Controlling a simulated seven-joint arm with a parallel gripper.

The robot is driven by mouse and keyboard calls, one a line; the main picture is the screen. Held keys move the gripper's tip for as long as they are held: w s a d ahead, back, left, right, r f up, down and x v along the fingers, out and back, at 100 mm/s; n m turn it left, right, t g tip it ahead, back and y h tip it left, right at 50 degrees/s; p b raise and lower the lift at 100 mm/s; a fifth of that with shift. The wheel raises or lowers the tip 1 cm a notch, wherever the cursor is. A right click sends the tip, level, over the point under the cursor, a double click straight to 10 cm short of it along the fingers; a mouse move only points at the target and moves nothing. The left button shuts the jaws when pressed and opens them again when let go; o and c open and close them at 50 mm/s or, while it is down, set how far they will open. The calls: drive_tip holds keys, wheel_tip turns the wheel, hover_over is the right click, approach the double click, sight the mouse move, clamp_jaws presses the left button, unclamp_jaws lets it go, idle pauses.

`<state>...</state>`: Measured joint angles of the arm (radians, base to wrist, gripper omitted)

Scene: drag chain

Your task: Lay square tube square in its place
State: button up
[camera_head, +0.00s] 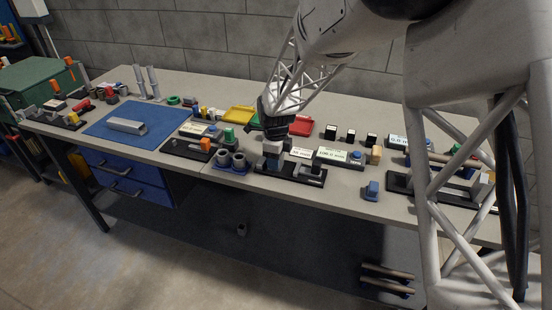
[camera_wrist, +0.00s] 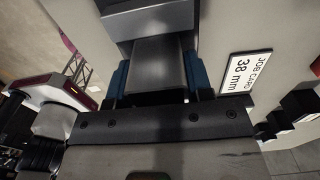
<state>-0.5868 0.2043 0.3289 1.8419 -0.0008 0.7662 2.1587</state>
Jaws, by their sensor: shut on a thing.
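The square tube (camera_head: 127,126) is a light grey hollow length lying on the blue mat (camera_head: 165,120) at the left of the bench in the head view. My gripper (camera_head: 272,150) is far to its right, low over a black fixture (camera_head: 290,170). In the wrist view my gripper (camera_wrist: 158,78) has blue pads on both sides of a grey metal piece (camera_wrist: 155,55) and is shut on it. A wider grey block (camera_wrist: 150,18) shows beyond that piece. The lower end of the held piece is hidden, so I cannot tell whether it touches the fixture.
A job card reading 38 mm (camera_wrist: 244,72) lies right of my gripper in the wrist view. A second black fixture (camera_head: 190,148), a blue holder with cups (camera_head: 232,166), a red tray (camera_head: 301,126) and a yellow tray (camera_head: 238,115) crowd the bench.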

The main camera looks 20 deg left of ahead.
drive_tip(key=o, duration=1.1)
drive_tip(key=shift+r, duration=3.9)
